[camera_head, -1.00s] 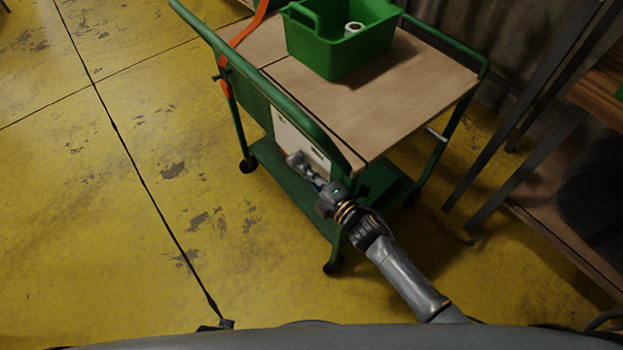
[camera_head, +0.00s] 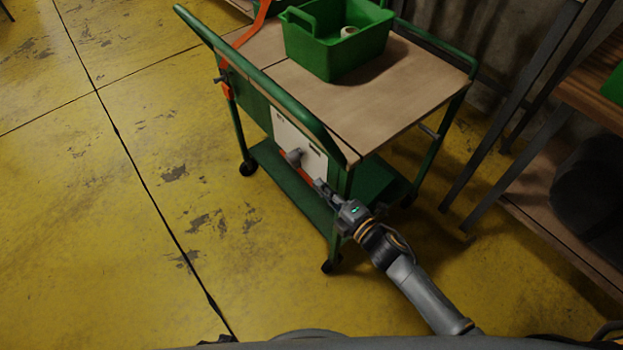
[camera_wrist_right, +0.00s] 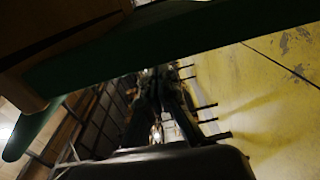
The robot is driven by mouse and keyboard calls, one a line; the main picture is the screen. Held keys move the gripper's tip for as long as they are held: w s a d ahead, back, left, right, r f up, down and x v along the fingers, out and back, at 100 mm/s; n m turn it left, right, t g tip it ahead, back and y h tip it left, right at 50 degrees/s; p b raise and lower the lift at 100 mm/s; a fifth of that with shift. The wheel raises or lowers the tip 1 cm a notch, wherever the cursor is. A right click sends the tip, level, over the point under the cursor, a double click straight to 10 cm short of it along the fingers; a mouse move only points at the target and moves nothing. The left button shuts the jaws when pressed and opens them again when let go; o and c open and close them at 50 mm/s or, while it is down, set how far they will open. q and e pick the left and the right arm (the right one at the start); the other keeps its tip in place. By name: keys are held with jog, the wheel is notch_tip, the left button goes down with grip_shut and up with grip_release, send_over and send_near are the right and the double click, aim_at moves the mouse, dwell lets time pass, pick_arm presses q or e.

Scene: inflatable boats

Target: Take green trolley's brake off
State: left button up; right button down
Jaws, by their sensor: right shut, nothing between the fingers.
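The green trolley (camera_head: 322,138) stands in front of me, with a wooden top and a green frame on castors. On its near side is a white panel (camera_head: 314,160) with a grey knob-like handle (camera_head: 294,156) and a red-orange mark beneath it. I cannot tell the brake's state from this. My right gripper (camera_head: 319,185) is shut and empty, just right of and below the handle, apart from it. My left gripper is out of view.
A green bin (camera_head: 338,50) holding a white roll (camera_head: 349,32) stands on the trolley's top. A shelf rack with dark posts (camera_head: 520,100) stands close on the right. Yellow floor (camera_head: 100,220) is free on the left.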

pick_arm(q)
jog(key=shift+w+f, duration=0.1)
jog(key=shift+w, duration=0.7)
pick_arm(e)
jog(key=f+v, duration=0.1)
jog(key=v, duration=0.5)
jog(key=shift+d+f, duration=0.2)
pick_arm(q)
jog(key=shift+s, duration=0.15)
